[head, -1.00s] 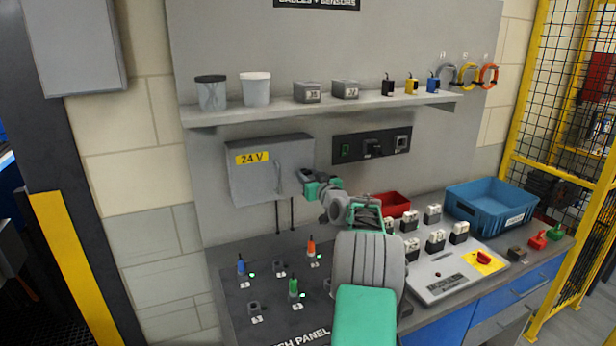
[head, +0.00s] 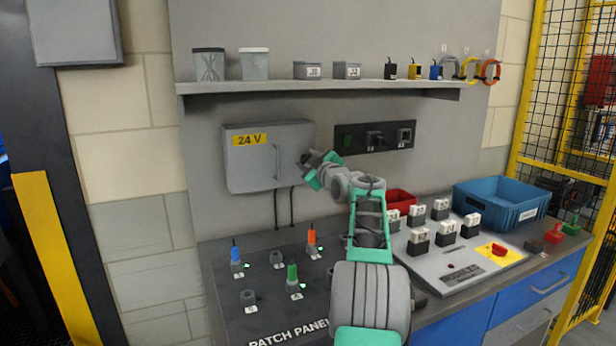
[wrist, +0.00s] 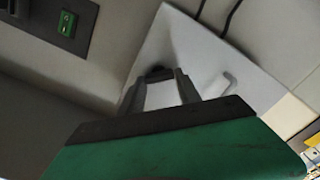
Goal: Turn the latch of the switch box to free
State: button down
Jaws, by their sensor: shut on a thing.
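The switch box (head: 248,178) is a grey wall box with a yellow "24 V" label and a vertical handle (head: 277,162) on its door. The box also shows tilted in the wrist view (wrist: 205,60). My gripper (head: 308,160) is at the right edge of the box door. In the wrist view its two grey fingers (wrist: 158,85) are on either side of a small dark latch (wrist: 157,72) on the door, shut on it. The latch is mostly hidden by my gripper in the head view, and its exact angle cannot be told.
A dark socket panel (head: 375,137) is on the wall just right of the box. A shelf (head: 320,88) with jars and small boxes runs above. Below are the patch panel (head: 262,300), a red bin (head: 400,197) and a blue crate (head: 500,205).

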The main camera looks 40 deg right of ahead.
jog(key=shift+a+f+n+b, duration=0.1)
jog(key=shift+n+b, duration=1.45)
jog(key=shift+n, duration=0.9)
jog(key=shift+f+n+b, duration=0.1)
jog(key=shift+n+b, duration=1.4)
jog(key=shift+n, duration=0.95)
jog(key=c, duration=0.8)
grip_release()
jog(key=shift+c, duration=0.2)
jog(key=b+v, duration=0.3)
jog(key=v, duration=0.4)
jog(key=shift+s, duration=0.35)
